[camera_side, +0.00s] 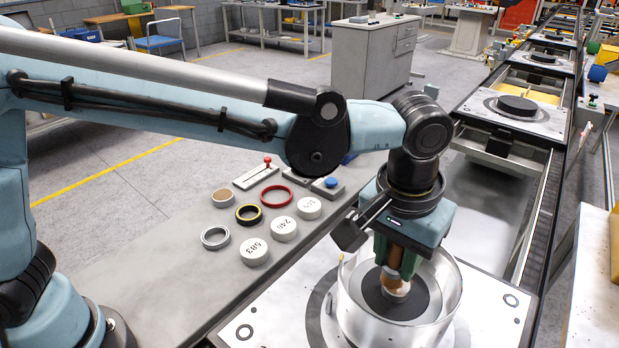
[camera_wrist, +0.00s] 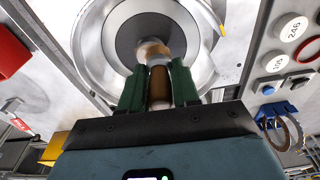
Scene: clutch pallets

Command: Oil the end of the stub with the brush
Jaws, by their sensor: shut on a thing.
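My gripper (camera_wrist: 158,76) has its green fingers closed on the brown handle of the brush (camera_wrist: 159,86). In the side view the brush (camera_side: 393,274) points down inside a shiny metal drum (camera_side: 372,322), over the dark disc (camera_side: 405,308) at its middle. The pale brush tip is at or just above the centre of the disc; I cannot tell whether it touches. The stub is not clearly visible; the brush and gripper cover the centre in both views. The drum (camera_wrist: 91,42) surrounds the brush tip in the wrist view.
The drum stands on a pale pallet (camera_side: 262,322). Left of it, a grey bench (camera_side: 170,270) carries numbered white discs (camera_side: 254,251), a red ring (camera_side: 276,195) and other rings. Another pallet (camera_side: 540,122) is farther back on the line. The drum's raised wall closely surrounds my gripper.

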